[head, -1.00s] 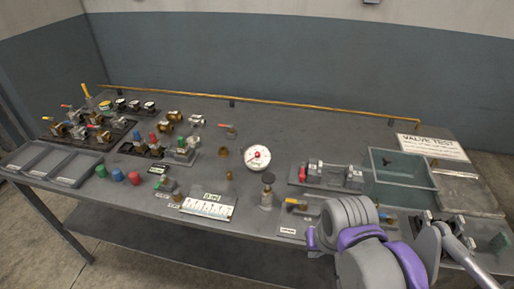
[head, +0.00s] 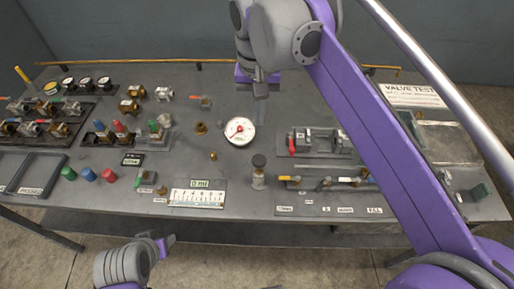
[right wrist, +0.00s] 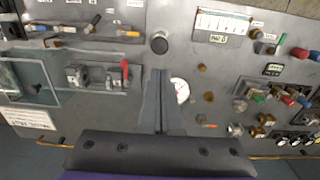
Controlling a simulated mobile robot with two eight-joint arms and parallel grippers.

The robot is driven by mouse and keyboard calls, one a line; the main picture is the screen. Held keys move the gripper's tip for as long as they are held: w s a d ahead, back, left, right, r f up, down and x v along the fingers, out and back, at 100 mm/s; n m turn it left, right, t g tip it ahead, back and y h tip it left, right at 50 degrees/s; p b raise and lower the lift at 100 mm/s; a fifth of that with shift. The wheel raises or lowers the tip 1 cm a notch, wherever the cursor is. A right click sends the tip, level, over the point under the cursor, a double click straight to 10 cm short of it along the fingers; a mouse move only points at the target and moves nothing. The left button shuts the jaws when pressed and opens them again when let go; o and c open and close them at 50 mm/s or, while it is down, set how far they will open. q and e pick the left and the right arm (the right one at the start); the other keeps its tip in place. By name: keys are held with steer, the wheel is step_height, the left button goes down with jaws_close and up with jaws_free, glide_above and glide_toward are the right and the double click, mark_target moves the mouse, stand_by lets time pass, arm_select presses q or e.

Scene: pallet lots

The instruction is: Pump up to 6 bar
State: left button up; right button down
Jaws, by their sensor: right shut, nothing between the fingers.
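The pump, with a round black knob (head: 259,160) on a pale body, stands upright at the middle front of the bench. Its knob also shows in the right wrist view (right wrist: 159,43). The white gauge (head: 239,131) with red on its face stands just behind and left of it; its reading is too small to tell. In the right wrist view the gauge (right wrist: 181,91) is partly hidden by my fingers. My right gripper (head: 262,105) is shut and empty, pointing down behind the pump. Its fingertips (right wrist: 160,75) touch nothing that I can see. My left arm shows at lower left, its fingers hidden.
A white scale card (head: 197,198) lies front left. Several valves and coloured caps fill the left side. A yellow pipe runs along the back edge.

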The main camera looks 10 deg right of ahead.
mark_target(258, 159)
step_height(258, 159, down, 14)
steer(key=shift+b, duration=0.5)
stand_by(0.3)
step_height(258, 159, down, 4)
steer(key=shift+r+b, duration=0.25)
steer(key=shift+b, duration=0.65)
steer(key=shift+f, duration=0.15)
